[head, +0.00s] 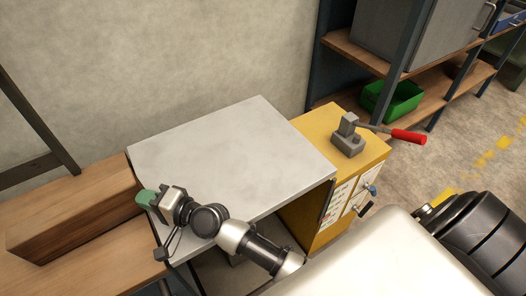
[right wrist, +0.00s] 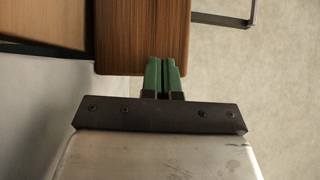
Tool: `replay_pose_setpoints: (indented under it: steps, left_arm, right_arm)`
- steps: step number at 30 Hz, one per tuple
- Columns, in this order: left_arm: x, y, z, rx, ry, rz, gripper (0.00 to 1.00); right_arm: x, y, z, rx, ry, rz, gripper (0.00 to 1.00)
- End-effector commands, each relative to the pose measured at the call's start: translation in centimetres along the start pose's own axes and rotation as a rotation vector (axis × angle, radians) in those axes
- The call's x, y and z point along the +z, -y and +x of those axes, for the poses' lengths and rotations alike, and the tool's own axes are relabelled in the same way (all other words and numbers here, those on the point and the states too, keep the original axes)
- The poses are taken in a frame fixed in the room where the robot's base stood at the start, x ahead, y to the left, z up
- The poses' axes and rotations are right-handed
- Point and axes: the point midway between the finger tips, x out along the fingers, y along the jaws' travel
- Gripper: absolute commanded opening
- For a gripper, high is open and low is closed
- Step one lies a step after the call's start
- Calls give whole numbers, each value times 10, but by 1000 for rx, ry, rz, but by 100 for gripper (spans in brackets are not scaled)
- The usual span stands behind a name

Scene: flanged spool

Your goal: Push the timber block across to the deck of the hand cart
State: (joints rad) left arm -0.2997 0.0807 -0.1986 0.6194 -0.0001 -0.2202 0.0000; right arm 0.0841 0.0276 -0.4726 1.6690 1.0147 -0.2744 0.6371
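The brown timber block (head: 75,212) lies lengthwise at the left of the head view, mostly over the wooden deck (head: 100,258) of what appears to be the hand cart. Its right end is at the left edge of the grey tabletop (head: 235,140). My right gripper (head: 147,198) is low over that edge, at the block's right end. In the right wrist view its green fingers (right wrist: 165,76) are together with nothing between them, and their tips meet the end of the block (right wrist: 142,38); whether they press on it I cannot tell. My left gripper is not in view.
A yellow cabinet (head: 325,215) with a grey clamp-like device (head: 348,135) and red-handled lever (head: 408,136) stands right of the tabletop. Shelving with a green bin (head: 393,102) is behind. A dark frame (head: 42,130) rises at the left. The tabletop is clear.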

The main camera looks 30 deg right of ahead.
Motion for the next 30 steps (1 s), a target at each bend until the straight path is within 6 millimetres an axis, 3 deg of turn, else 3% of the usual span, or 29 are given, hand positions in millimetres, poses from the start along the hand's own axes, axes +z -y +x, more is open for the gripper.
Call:
replay_pose_setpoints:
  steps: [7, 30]
  left_arm:
    - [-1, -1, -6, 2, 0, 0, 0]
    - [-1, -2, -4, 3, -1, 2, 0]
  right_arm:
    - [25, 3, 24, -3, 3, 3, 0]
    - [22, 1, 22, -1, 1, 1, 0]
